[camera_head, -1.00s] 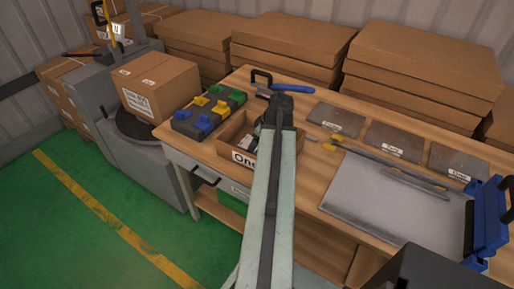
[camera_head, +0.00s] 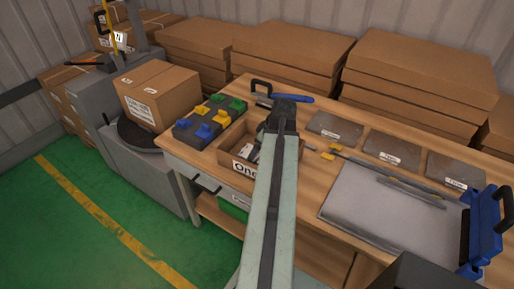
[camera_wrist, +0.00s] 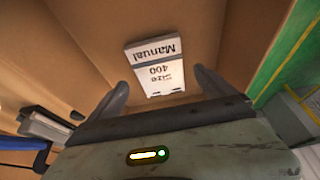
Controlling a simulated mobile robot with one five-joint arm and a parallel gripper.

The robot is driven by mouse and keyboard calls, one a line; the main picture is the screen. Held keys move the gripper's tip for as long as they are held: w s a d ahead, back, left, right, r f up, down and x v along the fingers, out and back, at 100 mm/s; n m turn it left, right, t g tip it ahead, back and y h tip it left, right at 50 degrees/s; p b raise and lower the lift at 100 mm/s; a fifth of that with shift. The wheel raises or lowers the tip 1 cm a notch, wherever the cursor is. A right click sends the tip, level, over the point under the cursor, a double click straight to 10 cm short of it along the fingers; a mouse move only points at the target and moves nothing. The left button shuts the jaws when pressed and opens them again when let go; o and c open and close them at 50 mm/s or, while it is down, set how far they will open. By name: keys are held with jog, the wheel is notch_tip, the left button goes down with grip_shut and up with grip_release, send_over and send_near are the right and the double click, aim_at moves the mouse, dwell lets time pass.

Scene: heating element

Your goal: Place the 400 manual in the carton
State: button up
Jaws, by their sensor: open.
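The 400 manual (camera_wrist: 155,68) is a small white booklet with its print upside down in the wrist view. It lies on a brown surface, seemingly inside the open bin (camera_head: 226,160) labelled "One..." on the workbench. My gripper (camera_wrist: 160,92) is open and empty; its dark fingers are on either side of the manual's near end, and I cannot tell how high above it they are. In the head view my arm hides most of the gripper and part of the bin. A cardboard carton (camera_head: 158,92) with white labels stands on a dark round plate at left.
A tray of blue, yellow and green pieces (camera_head: 210,119) stands between the carton and the bin. A blue-handled tool (camera_head: 292,99) lies behind the bin. Grey plates (camera_head: 392,146) and a metal sheet (camera_head: 385,209) cover the bench's right side. Flat boxes (camera_head: 290,52) stand behind.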

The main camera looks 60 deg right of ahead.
jog(key=p+v, duration=0.7)
jog(key=v, duration=0.2)
jog(key=shift+s+r, duration=0.1)
jog(key=w+a+f+g+y, duration=0.1)
jog(key=w+a+g, duration=0.1)
jog(key=w+a, duration=1.6)
jog(key=w+a+g, duration=0.1)
jog(key=w+a, duration=0.2)
jog(key=a, duration=1.3)
jog(key=w+a+g+h, duration=0.1)
jog(key=w+a, duration=0.1)
jog(key=a, duration=1.5)
jog(key=shift+w+a+f, duration=0.35)
jog(key=shift+w+f, duration=0.05)
